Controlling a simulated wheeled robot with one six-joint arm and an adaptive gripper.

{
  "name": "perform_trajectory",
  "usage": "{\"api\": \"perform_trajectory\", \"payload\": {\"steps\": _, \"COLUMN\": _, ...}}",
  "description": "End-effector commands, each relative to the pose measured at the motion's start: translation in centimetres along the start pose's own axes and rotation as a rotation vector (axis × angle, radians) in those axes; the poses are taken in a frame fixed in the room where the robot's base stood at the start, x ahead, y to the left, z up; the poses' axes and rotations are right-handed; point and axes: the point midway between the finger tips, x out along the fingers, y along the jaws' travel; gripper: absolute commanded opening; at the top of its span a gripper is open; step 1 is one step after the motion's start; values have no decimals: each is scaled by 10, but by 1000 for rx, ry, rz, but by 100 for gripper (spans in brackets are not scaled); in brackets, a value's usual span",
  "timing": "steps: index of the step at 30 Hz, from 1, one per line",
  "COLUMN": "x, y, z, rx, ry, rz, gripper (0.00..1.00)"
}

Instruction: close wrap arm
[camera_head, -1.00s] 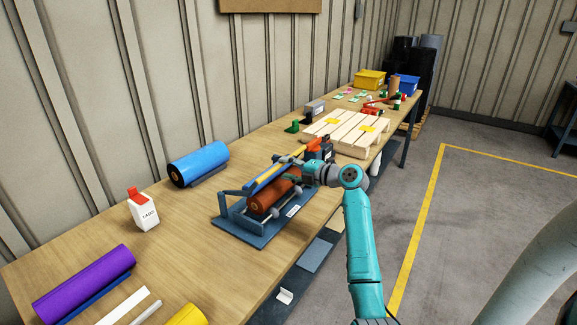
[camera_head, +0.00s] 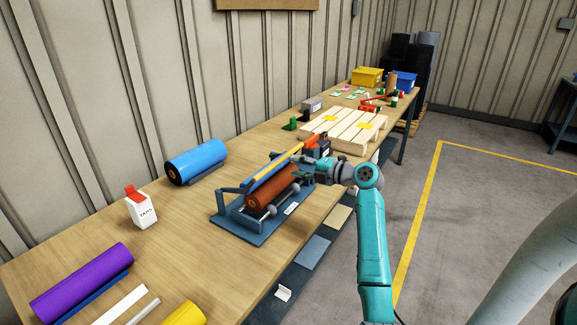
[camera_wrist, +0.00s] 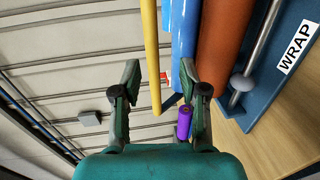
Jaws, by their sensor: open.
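The wrap press has a blue base (camera_head: 243,228) on the bench, and its WRAP label (camera_wrist: 296,47) shows in the wrist view. An orange-brown roll (camera_head: 268,195) lies in it; this roll also fills part of the wrist view (camera_wrist: 222,45). Along the roll runs a blue bar (camera_head: 262,181), with a yellow bar (camera_head: 281,160) beside it. Which of these is the wrap arm I cannot tell for sure. My gripper (camera_head: 297,166) is open at the far end of the press. In the wrist view the yellow bar (camera_wrist: 151,45) appears between the spread fingers (camera_wrist: 162,70); contact is unclear.
A slatted wooden pallet (camera_head: 343,133) stands beyond the press.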

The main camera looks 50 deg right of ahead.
Motion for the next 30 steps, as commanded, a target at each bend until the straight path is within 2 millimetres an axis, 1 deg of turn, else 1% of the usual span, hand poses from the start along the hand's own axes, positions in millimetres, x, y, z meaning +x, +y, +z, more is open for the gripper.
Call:
{"api": "perform_trajectory", "payload": {"steps": 1, "x": -12, "y": -1, "z": 1, "rx": 0, "ry": -4, "rz": 0, "gripper": 43}}
{"api": "perform_trajectory", "payload": {"steps": 6, "x": -44, "y": -1, "z": 1, "rx": 0, "ry": -3, "rz": -1, "gripper": 43}}
{"api": "perform_trajectory", "payload": {"steps": 9, "x": -57, "y": -1, "z": 0, "rx": 0, "ry": -2, "rz": -2, "gripper": 43}}
{"api": "perform_trajectory", "payload": {"steps": 12, "x": -67, "y": -1, "z": 0, "rx": 1, "ry": -2, "rz": -1, "gripper": 43}}
{"api": "perform_trajectory", "payload": {"steps": 18, "x": -73, "y": -1, "z": 0, "rx": 0, "ry": 0, "rz": -2, "gripper": 43}}
{"api": "perform_trajectory", "payload": {"steps": 30, "x": -73, "y": -1, "z": 0, "rx": 0, "ry": 0, "rz": -2, "gripper": 43}}
